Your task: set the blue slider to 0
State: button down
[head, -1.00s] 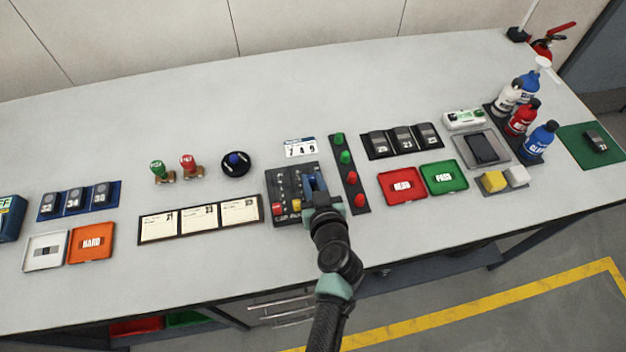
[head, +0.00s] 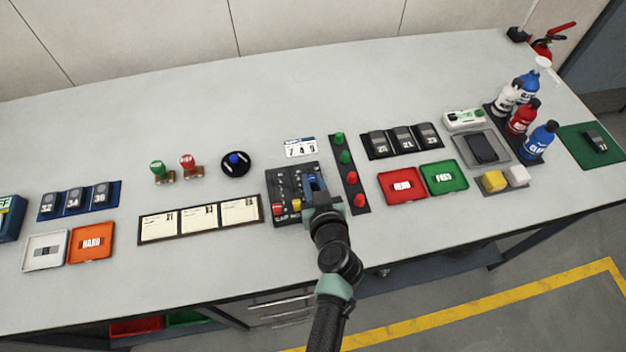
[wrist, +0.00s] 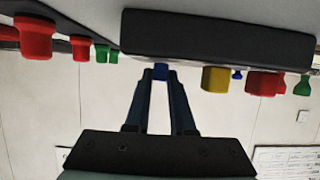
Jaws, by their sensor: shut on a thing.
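The slider panel (head: 285,178) is a dark block near the middle of the bench, with red and yellow knobs at its near edge. My gripper (head: 314,184) reaches down onto its right side. In the wrist view, which looks upside down, my gripper (wrist: 161,76) is shut on the blue slider (wrist: 161,71), with a fingertip on each side of the knob. The panel (wrist: 215,35) is just above the fingers in that picture. The blue knob is hidden in the head view, and its scale cannot be read.
A number card (head: 300,147) lies behind the panel. A strip with green and red knobs (head: 349,175) is close on the right. Three paper cards on a dark board (head: 200,219) lie to the left. A yellow knob (wrist: 215,79) stands beside the fingers.

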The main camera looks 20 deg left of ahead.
jog(key=s+d+b, duration=0.1)
jog(key=s, duration=0.1)
jog(key=s+d+b, duration=0.1)
jog(key=s+d, duration=0.1)
jog(key=shift+s+d+f, duration=0.1)
jog(key=shift+s+d, duration=0.05)
jog(key=shift+s, duration=0.2)
jog(key=c, duration=1.2)
grip_release()
jog(key=o, duration=0.4)
jog(key=shift+s, duration=0.1)
jog(key=shift+o, duration=0.2)
